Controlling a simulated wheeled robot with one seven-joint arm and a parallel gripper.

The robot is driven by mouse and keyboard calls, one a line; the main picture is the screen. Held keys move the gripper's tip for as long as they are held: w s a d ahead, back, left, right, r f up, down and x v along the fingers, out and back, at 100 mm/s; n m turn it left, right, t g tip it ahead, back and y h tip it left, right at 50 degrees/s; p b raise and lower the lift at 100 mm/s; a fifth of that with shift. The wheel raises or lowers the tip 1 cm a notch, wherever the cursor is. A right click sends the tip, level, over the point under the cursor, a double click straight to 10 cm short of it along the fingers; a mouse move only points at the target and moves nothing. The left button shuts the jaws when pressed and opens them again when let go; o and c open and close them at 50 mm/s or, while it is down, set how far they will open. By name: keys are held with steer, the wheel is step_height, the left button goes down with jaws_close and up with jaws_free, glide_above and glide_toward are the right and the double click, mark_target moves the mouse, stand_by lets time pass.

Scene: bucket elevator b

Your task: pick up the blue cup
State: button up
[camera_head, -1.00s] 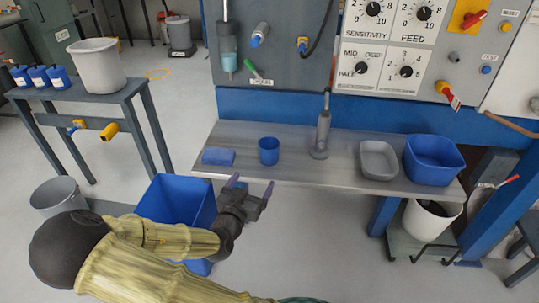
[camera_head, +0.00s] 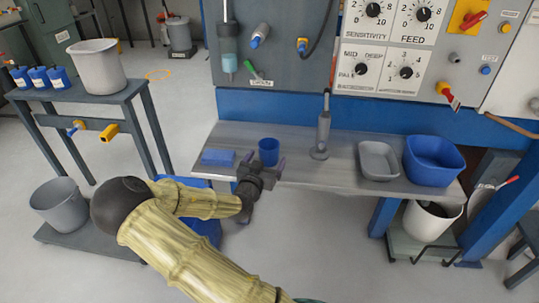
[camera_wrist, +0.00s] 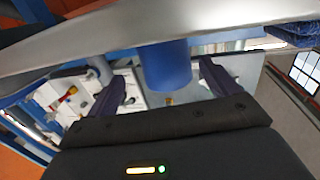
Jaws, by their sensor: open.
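The blue cup (camera_head: 268,147) stands upright on the grey shelf, near its front edge. My gripper (camera_head: 265,163) is open at the shelf's front edge, with its fingers pointing toward the cup and its lower part partly hidden. In the wrist view the blue cup (camera_wrist: 167,65) appears between my two spread fingers (camera_wrist: 166,84), with a gap on each side. I cannot tell exactly how deep the cup is between them.
A blue bin (camera_head: 208,228) stands below, partly behind my arm.

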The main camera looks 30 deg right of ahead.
mark_target(272, 145)
steer(key=shift+w, duration=0.1)
steer(key=x, duration=0.5)
steer(key=shift+w+a+f, duration=0.15)
steer(key=shift+w+f, duration=0.1)
steer(key=c, duration=1.1)
steer(key=shift+o, duration=0.2)
steer(key=shift+r, duration=0.15)
step_height(272, 145, up, 10)
steer(key=p, duration=0.1)
